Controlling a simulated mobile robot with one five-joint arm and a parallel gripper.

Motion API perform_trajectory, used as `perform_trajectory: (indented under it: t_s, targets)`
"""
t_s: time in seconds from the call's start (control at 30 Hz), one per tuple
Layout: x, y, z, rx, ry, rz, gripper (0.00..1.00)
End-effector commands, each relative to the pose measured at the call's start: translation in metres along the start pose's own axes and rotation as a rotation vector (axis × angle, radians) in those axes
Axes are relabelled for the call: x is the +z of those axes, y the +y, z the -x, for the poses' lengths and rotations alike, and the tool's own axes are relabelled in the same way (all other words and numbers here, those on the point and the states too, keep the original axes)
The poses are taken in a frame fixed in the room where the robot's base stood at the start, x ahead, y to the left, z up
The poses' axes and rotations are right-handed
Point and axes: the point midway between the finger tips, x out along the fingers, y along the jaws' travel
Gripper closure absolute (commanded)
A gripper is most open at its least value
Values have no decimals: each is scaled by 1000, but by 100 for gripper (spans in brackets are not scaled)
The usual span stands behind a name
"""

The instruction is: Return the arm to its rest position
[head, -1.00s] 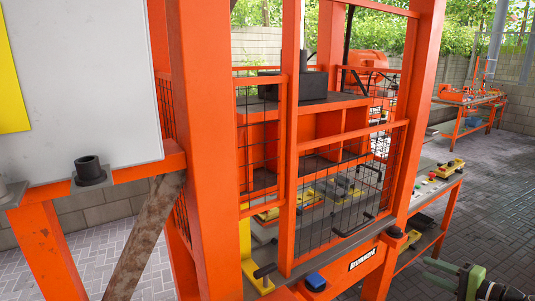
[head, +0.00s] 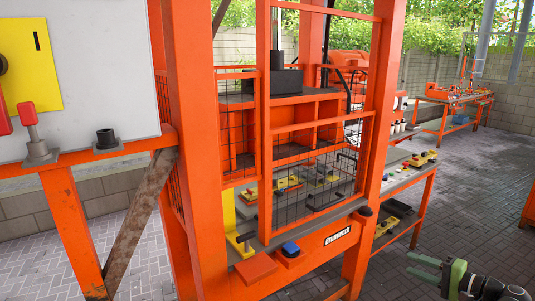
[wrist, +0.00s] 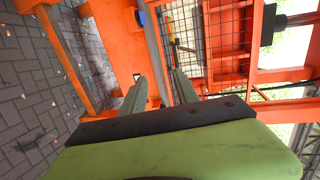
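My gripper (head: 424,267) shows at the bottom right of the head view, green and dark, with its fingers pointing left. In the wrist view its two grey-green fingers (wrist: 159,90) stand apart with nothing between them. It is open and empty. It hangs in free air over the paved floor, to the right of the orange press frame (head: 185,150). It touches nothing that I can see. The rest of my arm is mostly outside the head view.
The orange press has a mesh door (head: 318,185) and a blue button (head: 290,249) on its front ledge. A white panel with a yellow plate (head: 30,62) stands at the left. Workbenches (head: 455,97) stand farther back right. The paved floor (head: 480,200) at right is clear.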

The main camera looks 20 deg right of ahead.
Motion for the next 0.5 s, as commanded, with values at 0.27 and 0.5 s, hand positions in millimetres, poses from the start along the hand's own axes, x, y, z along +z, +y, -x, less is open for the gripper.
perform_trajectory:
  t_s: [0.27, 0.5]
  targets:
    - [34, -15, -71, 0, -131, 27, 63]
    - [100, -29, -164, 23, -320, 70, 63]
